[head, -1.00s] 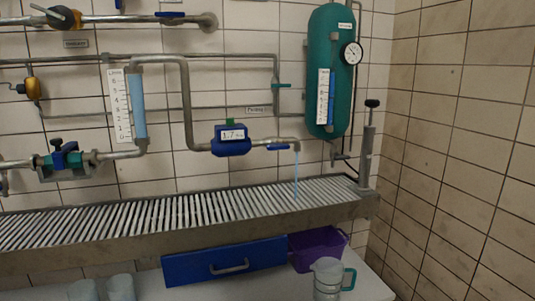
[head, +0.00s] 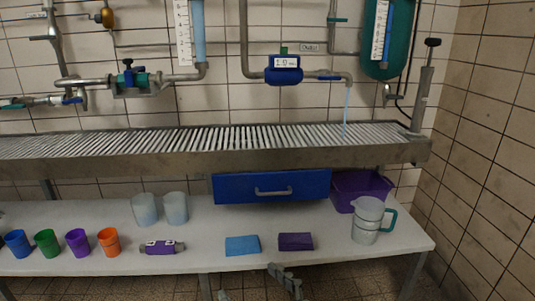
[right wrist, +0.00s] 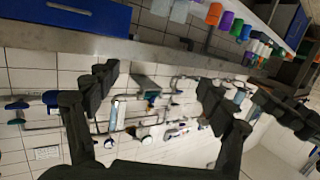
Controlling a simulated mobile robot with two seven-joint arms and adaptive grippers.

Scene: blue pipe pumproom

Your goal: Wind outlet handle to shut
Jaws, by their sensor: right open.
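The outlet handle (head: 329,78) is a small blue lever on the outlet pipe, lying roughly along it, right of the blue flow meter (head: 284,70). A thin pale-blue stream of water (head: 347,108) falls from the spout (head: 348,80) onto the slatted drain (head: 240,138). My right gripper (head: 285,276) is low in the head view, in front of the table's front edge, well below and apart from the handle. In the right wrist view my right gripper (right wrist: 157,88) has its dark fingers spread with nothing between them. My left gripper cannot be made out.
The white table (head: 330,258) holds a clear jug (head: 367,220), a purple bin (head: 350,190), several coloured cups, and blue and purple cloth-like pieces. A blue drawer (head: 271,186) hangs under the drain's metal rim (head: 200,160). A pump-like post (head: 424,85) stands right.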

